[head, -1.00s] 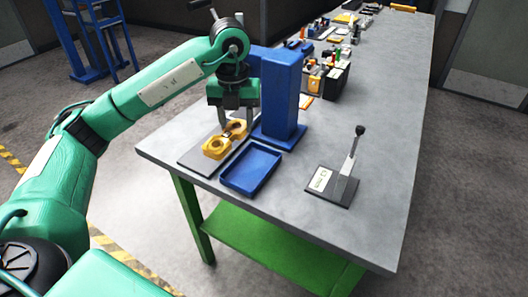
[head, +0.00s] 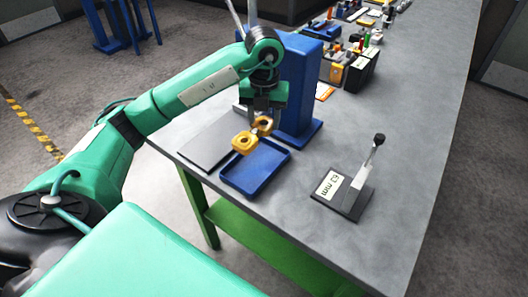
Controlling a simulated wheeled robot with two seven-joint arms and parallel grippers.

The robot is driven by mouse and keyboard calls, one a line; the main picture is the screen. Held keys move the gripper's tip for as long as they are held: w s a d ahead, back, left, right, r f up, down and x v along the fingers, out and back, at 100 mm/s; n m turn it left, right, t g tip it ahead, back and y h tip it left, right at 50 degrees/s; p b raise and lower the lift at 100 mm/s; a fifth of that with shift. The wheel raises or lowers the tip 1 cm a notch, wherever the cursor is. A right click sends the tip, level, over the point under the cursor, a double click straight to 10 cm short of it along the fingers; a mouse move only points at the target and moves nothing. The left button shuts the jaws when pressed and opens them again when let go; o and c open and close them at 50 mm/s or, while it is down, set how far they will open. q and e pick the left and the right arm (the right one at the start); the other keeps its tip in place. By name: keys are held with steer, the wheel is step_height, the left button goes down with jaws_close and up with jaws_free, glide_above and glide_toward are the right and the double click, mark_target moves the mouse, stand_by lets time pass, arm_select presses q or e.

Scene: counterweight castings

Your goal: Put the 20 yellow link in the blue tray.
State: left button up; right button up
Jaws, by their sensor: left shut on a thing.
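The yellow link (head: 243,143) has two rounded ends with dark holes. My left gripper (head: 264,119) is shut on its far end and holds it over the far left part of the blue tray (head: 262,184). The link seems raised above the tray, but I cannot tell how high. The part of the tray that shows is empty. The number on the link cannot be read. My right gripper is not in view.
A grey plate (head: 210,145) lies bare left of the tray. A blue upright block (head: 300,90) stands close behind the gripper. A lever on a dark base (head: 343,192) stands at right. Several small items crowd the far table; the right side is clear.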

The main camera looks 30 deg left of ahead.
arm_select(q)
glide_above(264, 160)
step_height(264, 160, down, 7)
steer(key=shift+r, duration=0.1)
steer(key=shift+f, duration=0.6)
step_height(264, 160, down, 4)
steer(key=shift+r+p, duration=0.1)
steer(key=shift+p, duration=0.45)
steer(key=shift+f, duration=0.2)
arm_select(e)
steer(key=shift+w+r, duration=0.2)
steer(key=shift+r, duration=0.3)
arm_select(q)
steer(key=shift+f, duration=0.1)
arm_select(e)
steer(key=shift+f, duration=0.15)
arm_select(q)
steer(key=o, duration=1.4)
